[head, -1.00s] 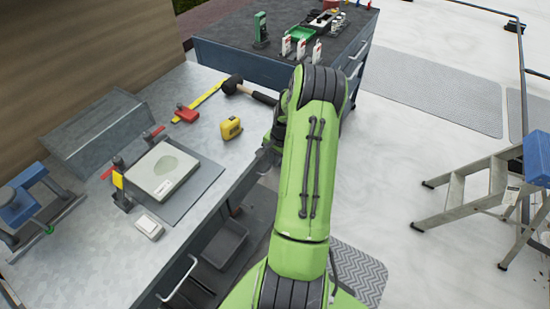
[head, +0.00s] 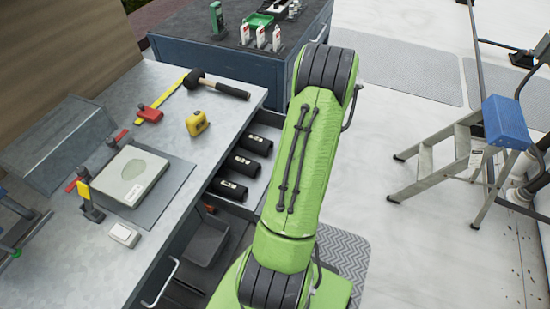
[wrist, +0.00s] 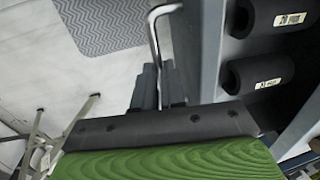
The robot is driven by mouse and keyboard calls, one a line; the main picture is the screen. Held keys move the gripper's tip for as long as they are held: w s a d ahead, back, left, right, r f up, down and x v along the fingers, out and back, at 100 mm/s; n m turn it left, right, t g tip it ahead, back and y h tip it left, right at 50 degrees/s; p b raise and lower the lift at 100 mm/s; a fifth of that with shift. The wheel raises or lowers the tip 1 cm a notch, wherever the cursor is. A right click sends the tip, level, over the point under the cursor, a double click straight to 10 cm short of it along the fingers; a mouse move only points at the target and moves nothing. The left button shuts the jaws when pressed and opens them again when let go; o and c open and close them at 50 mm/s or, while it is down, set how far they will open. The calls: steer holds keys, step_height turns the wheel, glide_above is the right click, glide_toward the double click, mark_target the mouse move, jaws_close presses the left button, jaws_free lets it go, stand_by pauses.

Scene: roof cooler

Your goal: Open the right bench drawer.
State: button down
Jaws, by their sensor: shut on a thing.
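The right bench drawer (head: 258,190) stands pulled out from under the bench top in the head view, with several black labelled rolls (head: 243,163) inside. Its front is hidden behind my arm there. In the wrist view the drawer's grey front panel (wrist: 210,45) runs down the middle, with rolls (wrist: 262,74) to its right. The metal bar handle (wrist: 153,35) is on the panel's outer side. My gripper (wrist: 160,87) is shut on this handle; its fingertips are partly hidden by the dark gripper body. The gripper is hidden in the head view.
The bench top (head: 230,112) holds a mallet (head: 217,87), a yellow tape measure (head: 197,123) and clamps. A grey bin (head: 205,241) sits below its edge. A blue cabinet (head: 235,62) stands behind. A stepladder (head: 440,165) stands right, with open floor between.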

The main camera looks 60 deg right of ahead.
steer(key=s, duration=1)
steer(key=shift+d, duration=0.45)
steer(key=c, duration=1.2)
jaws_free()
steer(key=shift+r, duration=0.1)
step_height(320, 180, up, 15)
steer(key=s+p, duration=0.3)
steer(key=shift+d+r, duration=0.15)
steer(key=shift+r, duration=0.05)
